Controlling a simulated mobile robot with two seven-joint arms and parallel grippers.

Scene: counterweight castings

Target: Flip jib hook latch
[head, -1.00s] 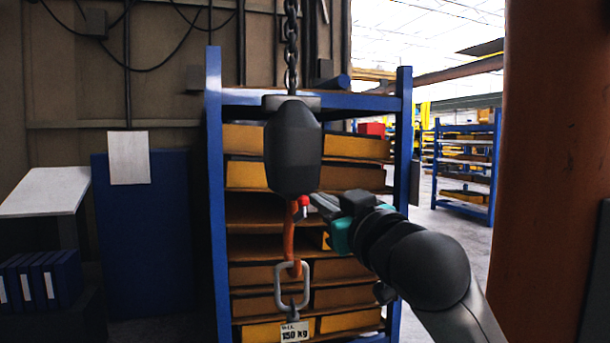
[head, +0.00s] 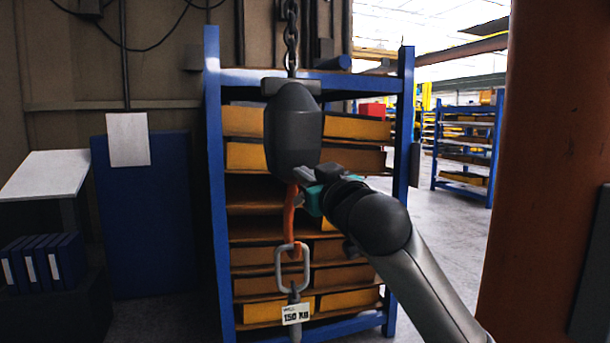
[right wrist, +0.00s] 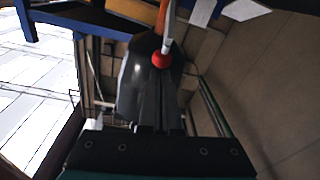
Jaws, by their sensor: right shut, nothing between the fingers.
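The orange jib hook (head: 290,213) hangs below a dark hook block (head: 293,128). A grey link (head: 291,282) hangs in the hook's bend. My right gripper (head: 303,176) is at the hook's top, just under the block, and hides the latch in the head view. In the right wrist view the latch's red knob (right wrist: 161,59) and pale bar lie against the orange hook (right wrist: 160,18). My shut, empty right fingers (right wrist: 160,78) point at the knob; whether they touch it I cannot tell. My left gripper is out of view.
A chain (head: 291,40) holds the block from above. A tag marked 150 kg (head: 295,314) hangs below the link. A blue shelf rack (head: 215,190) with yellow bins stands behind. An orange-brown column (head: 540,180) stands at the right.

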